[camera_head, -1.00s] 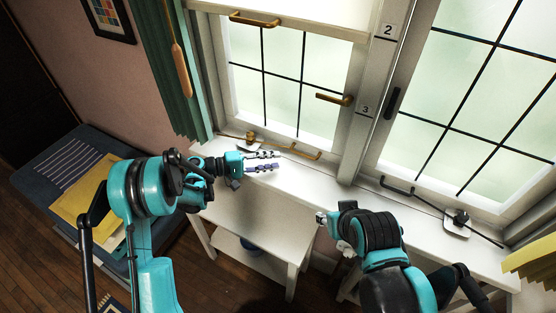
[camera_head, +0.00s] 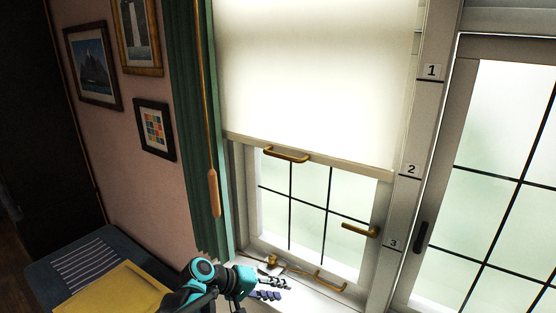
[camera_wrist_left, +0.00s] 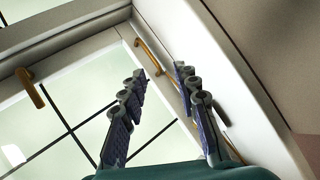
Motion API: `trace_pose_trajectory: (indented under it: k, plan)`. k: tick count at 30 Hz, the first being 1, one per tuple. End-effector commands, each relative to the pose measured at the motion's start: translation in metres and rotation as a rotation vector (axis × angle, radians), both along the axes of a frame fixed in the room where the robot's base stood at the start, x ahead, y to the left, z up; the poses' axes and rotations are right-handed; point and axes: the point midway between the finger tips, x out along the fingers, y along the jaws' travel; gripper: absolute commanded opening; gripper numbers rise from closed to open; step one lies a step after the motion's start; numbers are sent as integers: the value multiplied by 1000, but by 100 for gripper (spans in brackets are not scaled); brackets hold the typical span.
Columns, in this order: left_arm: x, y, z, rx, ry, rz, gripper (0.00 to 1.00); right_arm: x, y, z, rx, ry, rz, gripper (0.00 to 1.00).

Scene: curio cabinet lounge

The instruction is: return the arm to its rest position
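My left gripper (camera_head: 276,289) is at the bottom of the head view, in front of the window's lower part, with its teal wrist entering from the lower left. It shows close up in the left wrist view (camera_wrist_left: 161,74), where the two jointed fingers stand apart with nothing between them. It is open and empty. A brass handle on the window's lower frame (camera_head: 330,282) is just right of the fingertips in the head view; I see no contact. My right arm and gripper are out of view.
A white roller blind (camera_head: 310,80) hangs with its bar near the mark 2. A brass pull (camera_head: 286,154) is on the bar, and a brass window handle (camera_head: 360,230) is lower right. A green curtain (camera_head: 195,130) and wooden cord knob (camera_head: 213,193) are left.

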Motion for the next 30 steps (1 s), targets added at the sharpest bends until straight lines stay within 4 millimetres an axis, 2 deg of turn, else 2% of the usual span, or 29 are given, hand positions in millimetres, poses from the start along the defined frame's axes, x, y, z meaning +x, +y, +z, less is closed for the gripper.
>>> trace_pose_trajectory:
  k: [1,7,15,18,24,30]
  plan:
    - [-16,9,8,62,-17,11,31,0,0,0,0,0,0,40]
    - [-73,52,22,318,-93,43,31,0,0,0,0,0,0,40]
    - [-154,119,23,662,-210,57,31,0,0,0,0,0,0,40]
    - [-179,141,19,777,-252,54,31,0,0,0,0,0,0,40]
    - [-208,169,13,922,-310,44,31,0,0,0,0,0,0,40]
    - [-214,176,12,960,-324,40,31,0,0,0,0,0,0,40]
